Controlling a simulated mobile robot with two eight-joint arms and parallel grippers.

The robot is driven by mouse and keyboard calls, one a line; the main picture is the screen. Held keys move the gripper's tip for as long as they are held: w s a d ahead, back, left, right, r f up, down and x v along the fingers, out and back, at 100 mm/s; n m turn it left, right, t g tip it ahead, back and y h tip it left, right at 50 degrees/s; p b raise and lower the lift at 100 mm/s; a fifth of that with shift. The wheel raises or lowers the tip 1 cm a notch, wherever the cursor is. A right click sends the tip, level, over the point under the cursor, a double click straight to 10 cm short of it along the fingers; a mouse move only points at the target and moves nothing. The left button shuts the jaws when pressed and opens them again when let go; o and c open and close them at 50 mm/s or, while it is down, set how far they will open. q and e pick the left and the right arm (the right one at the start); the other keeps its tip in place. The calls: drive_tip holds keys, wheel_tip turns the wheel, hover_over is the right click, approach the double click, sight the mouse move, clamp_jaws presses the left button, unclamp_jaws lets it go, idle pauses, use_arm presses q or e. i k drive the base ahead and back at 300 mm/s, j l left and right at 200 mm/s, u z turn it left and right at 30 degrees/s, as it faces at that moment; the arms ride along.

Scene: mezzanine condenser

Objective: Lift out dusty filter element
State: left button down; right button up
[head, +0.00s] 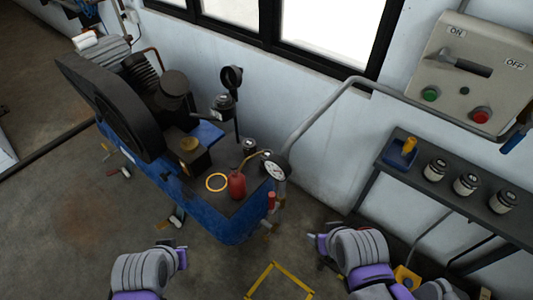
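A tan, dusty-looking round piece (189,145) sits on a dark box-shaped housing on the blue compressor (235,228); it looks like the filter element, but how deep it sits is hidden. A yellow ring (216,182) lies flat on the dark top plate in front of it. My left gripper (181,258) is at the lower left, in front of the compressor and apart from the filter. My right gripper (316,240) is at the lower middle, right of the compressor and empty as far as I see. Both sets of fingers are too small to read.
A red oil can (237,185), small dark jars (249,146) and a gauge (275,171) crowd the compressor top. A large black belt guard (110,105) stands left. A shelf (440,195) with labelled jars (466,184) and a blue tray (399,155) is right.

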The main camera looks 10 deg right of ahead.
sight(224, 100)
drive_tip(key=i+j+u, duration=0.3)
drive_tip(key=i+j, duration=0.2)
drive_tip(key=j, duration=0.2)
drive_tip(key=i+j+u, duration=0.3)
drive_tip(key=i+j, duration=0.3)
